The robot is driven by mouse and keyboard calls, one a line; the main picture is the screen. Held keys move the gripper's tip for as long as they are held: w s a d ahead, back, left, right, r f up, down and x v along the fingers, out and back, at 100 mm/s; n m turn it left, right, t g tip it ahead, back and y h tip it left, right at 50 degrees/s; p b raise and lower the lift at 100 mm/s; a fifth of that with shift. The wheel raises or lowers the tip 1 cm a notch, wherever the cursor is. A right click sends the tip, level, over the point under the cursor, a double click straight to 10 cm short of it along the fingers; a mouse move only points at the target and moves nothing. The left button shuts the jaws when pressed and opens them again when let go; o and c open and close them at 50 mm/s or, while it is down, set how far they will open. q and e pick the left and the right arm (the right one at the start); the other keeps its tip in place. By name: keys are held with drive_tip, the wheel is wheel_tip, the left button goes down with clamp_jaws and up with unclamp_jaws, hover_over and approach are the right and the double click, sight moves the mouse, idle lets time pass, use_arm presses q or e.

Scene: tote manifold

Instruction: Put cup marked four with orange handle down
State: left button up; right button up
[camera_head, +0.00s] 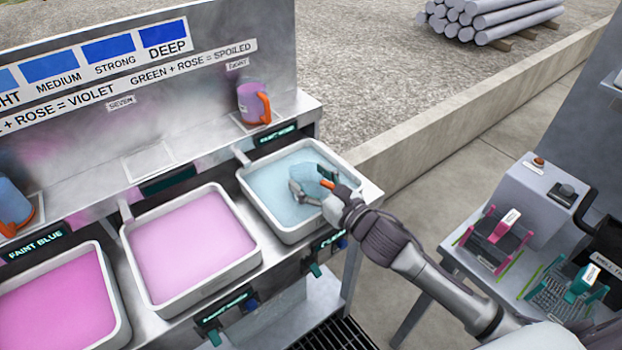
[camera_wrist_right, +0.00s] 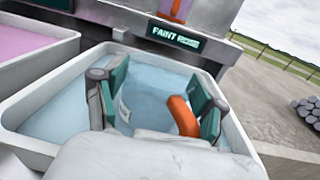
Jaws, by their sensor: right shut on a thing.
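My right gripper (camera_head: 313,187) is over the right-hand basin of pale blue liquid (camera_head: 268,185). It is shut on a cup with an orange handle (camera_wrist_right: 183,116). In the wrist view the pale blue cup body (camera_wrist_right: 143,103) sits between the two green-padded fingers and blends with the liquid behind it. A pale label shows on it, but I cannot read the mark. In the head view the gripper mostly hides the cup, with a bit of orange showing. I cannot tell whether the cup touches the liquid. My left gripper is not in view.
A pink-violet cup (camera_head: 251,103) with an orange handle stands on the back ledge. A blue cup (camera_head: 11,204) stands at far left. An empty outlined square (camera_head: 150,162) lies below the SEVEN label. Pink basins (camera_head: 188,298) stand left; a side bench (camera_head: 490,245) with devices stands right.

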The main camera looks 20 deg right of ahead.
drive_tip(key=shift+f, duration=0.15)
drive_tip(key=o, duration=1.1)
drive_tip(key=shift+o, duration=0.2)
drive_tip(key=shift+s, duration=0.1)
drive_tip(key=b+v, duration=0.2)
drive_tip(key=v, duration=0.9)
drive_tip(key=shift+s+d+r, duration=0.2)
drive_tip(key=shift+s+d, duration=0.05)
drive_tip(key=shift+s, duration=0.1)
